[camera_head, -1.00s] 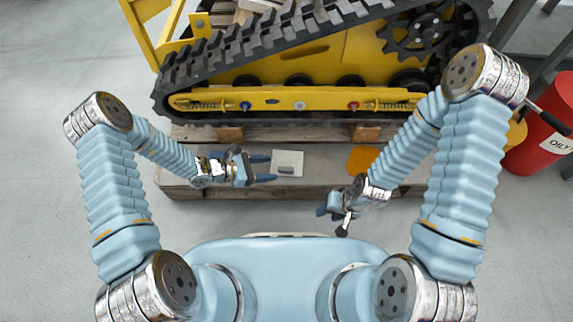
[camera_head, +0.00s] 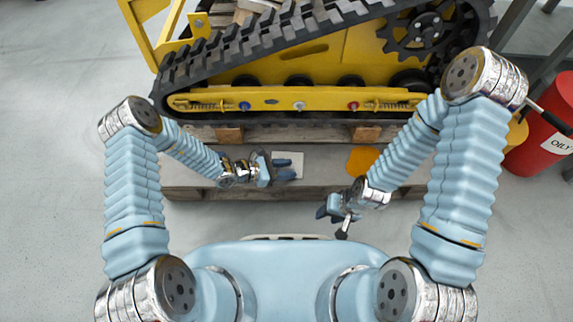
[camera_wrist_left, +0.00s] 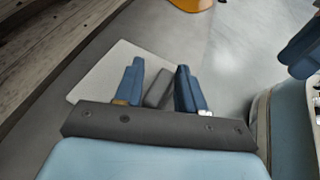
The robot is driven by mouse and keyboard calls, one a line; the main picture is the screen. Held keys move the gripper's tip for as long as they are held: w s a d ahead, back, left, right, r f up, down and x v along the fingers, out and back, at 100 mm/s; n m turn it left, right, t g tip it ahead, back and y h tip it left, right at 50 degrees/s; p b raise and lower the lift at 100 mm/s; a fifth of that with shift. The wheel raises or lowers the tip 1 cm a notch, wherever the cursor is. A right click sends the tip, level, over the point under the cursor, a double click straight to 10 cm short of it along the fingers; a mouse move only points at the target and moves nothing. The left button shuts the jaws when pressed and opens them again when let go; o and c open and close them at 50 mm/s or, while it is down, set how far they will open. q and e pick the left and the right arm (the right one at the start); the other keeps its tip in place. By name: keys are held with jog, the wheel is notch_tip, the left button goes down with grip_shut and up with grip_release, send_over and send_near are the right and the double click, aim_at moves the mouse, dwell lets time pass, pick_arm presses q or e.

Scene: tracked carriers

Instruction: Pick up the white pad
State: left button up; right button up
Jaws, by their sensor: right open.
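The white pad (camera_head: 291,155) lies flat on the grey surface in front of the tracked machine, with my left gripper over part of it. It also shows in the left wrist view (camera_wrist_left: 108,72), with a dark grey grip (camera_wrist_left: 159,89) standing on it. My left gripper (camera_head: 286,169) is open, its two blue fingers apart. In the left wrist view the grip shows between these fingers (camera_wrist_left: 158,82); contact cannot be told. My right gripper (camera_head: 325,211) is open and empty, lower and to the right, near the front edge of the pallet.
An orange pad (camera_head: 362,159) lies to the right of the white pad. The yellow tracked carrier (camera_head: 330,98) stands close behind on wooden pallets (camera_head: 200,191). A red drum (camera_head: 535,145) stands at the far right. The floor at left is clear.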

pick_arm(q)
grip_shut()
jog(key=shift+r, duration=0.15)
